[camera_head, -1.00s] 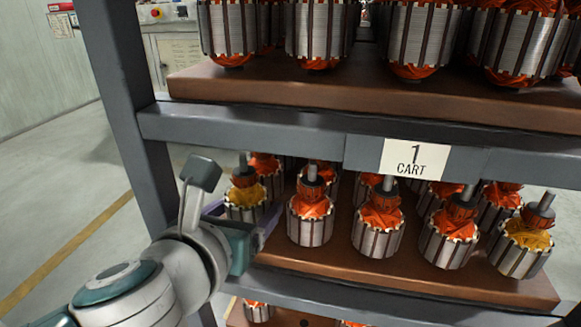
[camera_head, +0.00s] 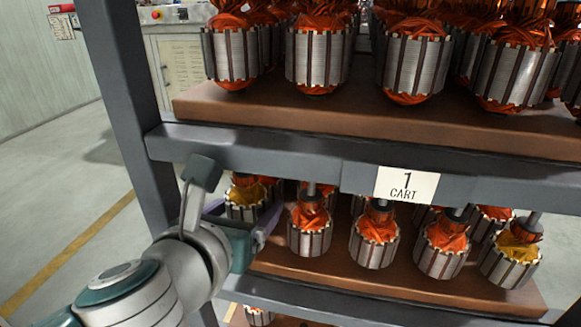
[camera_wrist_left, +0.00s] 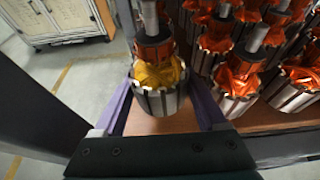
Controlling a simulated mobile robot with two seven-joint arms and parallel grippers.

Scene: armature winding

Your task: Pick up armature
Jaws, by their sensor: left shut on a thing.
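My left gripper (camera_head: 243,217) reaches in from the left to the middle shelf of the cart. Its purple fingers are shut on an armature (camera_head: 247,201) with a yellow winding at the shelf's left end. In the left wrist view the gripper (camera_wrist_left: 163,112) has one finger on each side of this armature (camera_wrist_left: 160,80), which stands upright with its shaft up. Whether its base touches the shelf is unclear. Several orange-wound armatures (camera_head: 310,226) stand beside it, and another yellow-wound one (camera_head: 512,256) is at the right. My right gripper is not in view.
The grey cart frame (camera_head: 112,80) has an upright post close to my left arm and a crossbar labelled "1 CART" (camera_head: 407,185) above the middle shelf (camera_head: 400,284). Large armatures (camera_head: 318,50) fill the upper shelf. Open floor (camera_head: 60,190) lies to the left.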

